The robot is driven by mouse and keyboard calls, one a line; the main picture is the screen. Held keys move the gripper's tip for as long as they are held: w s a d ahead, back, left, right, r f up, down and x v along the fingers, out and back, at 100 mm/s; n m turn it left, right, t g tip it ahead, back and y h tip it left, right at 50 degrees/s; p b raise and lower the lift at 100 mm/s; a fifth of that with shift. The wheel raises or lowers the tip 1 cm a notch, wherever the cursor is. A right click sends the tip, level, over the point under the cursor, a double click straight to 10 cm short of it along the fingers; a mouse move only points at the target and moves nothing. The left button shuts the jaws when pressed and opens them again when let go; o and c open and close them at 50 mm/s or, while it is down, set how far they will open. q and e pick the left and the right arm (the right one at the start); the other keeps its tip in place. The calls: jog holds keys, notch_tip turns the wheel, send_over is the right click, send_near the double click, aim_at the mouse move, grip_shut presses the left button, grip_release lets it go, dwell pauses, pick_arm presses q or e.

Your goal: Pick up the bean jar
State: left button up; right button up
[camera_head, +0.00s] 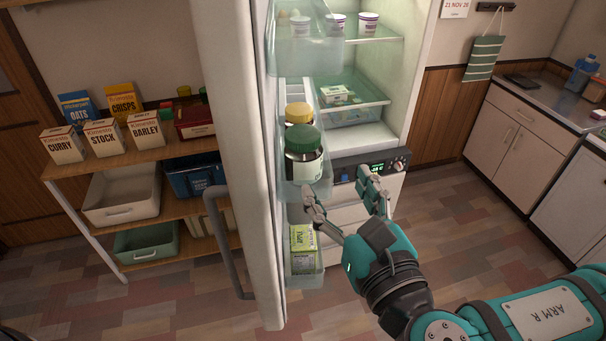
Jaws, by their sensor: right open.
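Two jars stand in a door shelf of the open fridge. The front one is a dark jar with a green lid (303,139) and a pale label; behind it is a jar with a yellow lid (298,113), partly hidden. No readable name shows on either, so I cannot tell which is the bean jar. My right gripper (337,184) is open and empty, with its fingers pointing toward the fridge. In the picture it is just below and right of the green-lidded jar, apart from it. My left gripper is not in view.
The fridge door (235,150) stands open on the left of the jars. A lower door bin holds green cartons (303,262). A clear drawer (352,112) and cups fill the fridge. A wooden shelf unit (150,157) with boxes stands left; counters stand right, with open floor between.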

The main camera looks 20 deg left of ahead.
jog(key=b, duration=0.2)
jog(key=p, duration=0.2)
send_near(303, 133)
jog(key=x, duration=0.4)
jog(key=shift+x, duration=3.2)
jog(key=shift+s, duration=0.1)
jog(key=shift+c, duration=1.3)
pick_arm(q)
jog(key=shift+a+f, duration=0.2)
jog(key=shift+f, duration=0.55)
pick_arm(e)
grip_shut()
